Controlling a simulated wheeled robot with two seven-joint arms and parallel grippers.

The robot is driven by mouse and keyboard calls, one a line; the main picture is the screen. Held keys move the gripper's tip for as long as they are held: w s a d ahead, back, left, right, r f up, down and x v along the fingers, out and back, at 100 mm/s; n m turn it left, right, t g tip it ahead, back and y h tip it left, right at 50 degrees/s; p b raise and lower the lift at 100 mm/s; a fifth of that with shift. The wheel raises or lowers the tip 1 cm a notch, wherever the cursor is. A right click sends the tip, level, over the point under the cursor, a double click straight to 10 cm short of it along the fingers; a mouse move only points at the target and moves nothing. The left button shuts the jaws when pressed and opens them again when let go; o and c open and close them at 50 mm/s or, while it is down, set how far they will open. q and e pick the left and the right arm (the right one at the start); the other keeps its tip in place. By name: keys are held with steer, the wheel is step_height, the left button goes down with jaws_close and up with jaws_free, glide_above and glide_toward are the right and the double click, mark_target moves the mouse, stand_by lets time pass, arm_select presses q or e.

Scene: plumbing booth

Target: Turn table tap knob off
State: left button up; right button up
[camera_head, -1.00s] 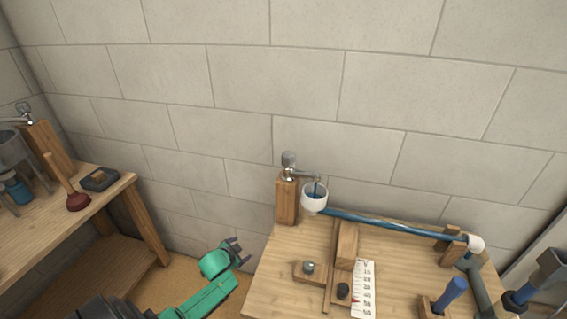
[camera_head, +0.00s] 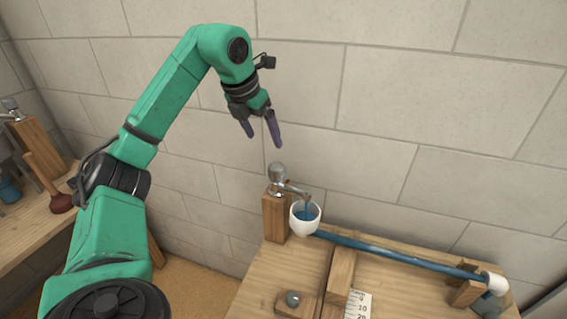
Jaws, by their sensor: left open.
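The table tap (camera_head: 291,187) is a metal faucet on a wooden post (camera_head: 276,217) at the back left of the wooden table. Its rounded metal knob (camera_head: 277,172) is on top. Blue water shows below the spout, in a white cup-like funnel (camera_head: 305,218). My left gripper (camera_head: 263,141) is open and empty, with its two dark purple fingers pointing down. In the picture it is just above and slightly left of the knob, apart from it. My right gripper is not in view.
A blue pipe (camera_head: 395,255) runs right from the funnel to a white elbow (camera_head: 495,284). A wooden block (camera_head: 341,275), a round metal knob (camera_head: 292,299) and a scale strip lie in front. Another bench with a plunger (camera_head: 60,202) stands at left. The block wall is close behind.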

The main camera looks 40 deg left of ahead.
mark_target(276, 166)
arm_select(q)
steer(key=x, duration=1.3)
steer(key=shift+d+f+p, duration=0.1)
steer(key=shift+d+p, duration=0.05)
steer(key=shift+p, duration=0.25)
steer(key=shift+f, duration=0.35)
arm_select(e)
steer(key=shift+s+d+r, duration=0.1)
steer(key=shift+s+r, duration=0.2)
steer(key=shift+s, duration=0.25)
arm_select(q)
steer(key=shift+w, duration=0.1)
steer(key=c, duration=1.4)
